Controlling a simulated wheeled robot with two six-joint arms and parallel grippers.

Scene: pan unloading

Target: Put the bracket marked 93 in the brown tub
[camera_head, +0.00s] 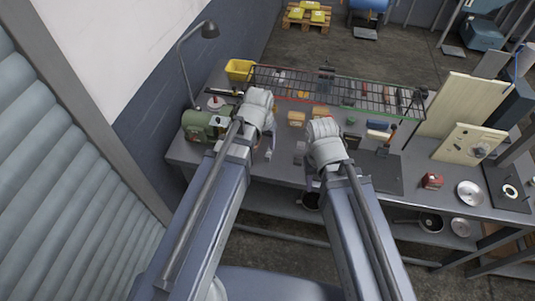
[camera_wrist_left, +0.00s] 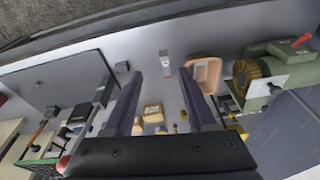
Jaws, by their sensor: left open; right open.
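A small pale bracket-like piece (camera_wrist_left: 166,65) with a dark and red mark lies on the bench, beyond my left fingertips in the left wrist view; its number is too small to read. A pale piece also shows in the head view (camera_head: 268,153).
A green machine (camera_head: 197,125) stands at the bench's left end, near a lamp (camera_head: 208,31) and a yellow bin (camera_head: 239,69). Tan boxes (camera_head: 297,117) lie mid-bench before a wire rack (camera_head: 340,88).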

